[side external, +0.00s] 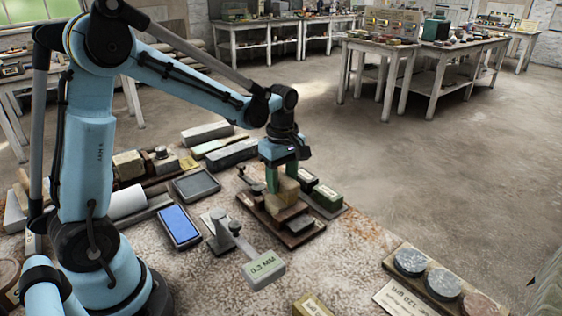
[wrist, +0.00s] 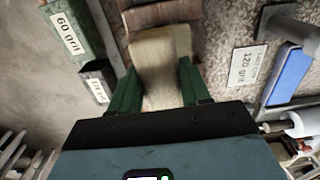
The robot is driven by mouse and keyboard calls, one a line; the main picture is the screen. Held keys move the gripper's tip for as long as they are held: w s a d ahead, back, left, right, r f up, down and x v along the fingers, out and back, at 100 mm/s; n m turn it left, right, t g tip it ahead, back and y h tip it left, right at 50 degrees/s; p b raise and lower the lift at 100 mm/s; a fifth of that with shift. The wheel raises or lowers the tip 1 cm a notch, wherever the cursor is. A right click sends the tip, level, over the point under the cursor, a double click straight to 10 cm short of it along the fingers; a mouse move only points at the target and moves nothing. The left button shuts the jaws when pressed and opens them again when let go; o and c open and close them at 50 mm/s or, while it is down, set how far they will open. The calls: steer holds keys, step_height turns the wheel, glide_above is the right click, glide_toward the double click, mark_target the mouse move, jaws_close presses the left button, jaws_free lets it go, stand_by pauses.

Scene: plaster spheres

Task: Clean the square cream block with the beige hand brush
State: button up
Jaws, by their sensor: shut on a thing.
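My gripper (side external: 282,178) is low over a dark wooden stand (side external: 257,212) in the side external view. Its green fingers also show in the wrist view (wrist: 155,90), closed on a beige, slightly tapered piece that looks like the hand brush (wrist: 157,75). The brush also shows in the side view (side external: 287,191), small and partly behind a finger. A paler square cream block (wrist: 183,40) shows just beyond the brush in the wrist view, partly covered by it. I cannot tell whether the brush and block touch.
Dark green grit boxes (side external: 326,197) stand close to the right of my gripper. A blue stone (side external: 179,226) and a grey post with a 0.3 MM block (side external: 264,268) stand to the left and in front. A tray with round discs (side external: 411,262) lies at the right.

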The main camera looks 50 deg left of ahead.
mark_target(294, 186)
steer(key=shift+d, duration=0.1)
steer(key=shift+d, duration=2.1)
steer(key=shift+a, duration=0.1)
steer(key=shift+a, duration=2.1)
steer(key=shift+d, duration=0.1)
steer(key=shift+d, duration=2.1)
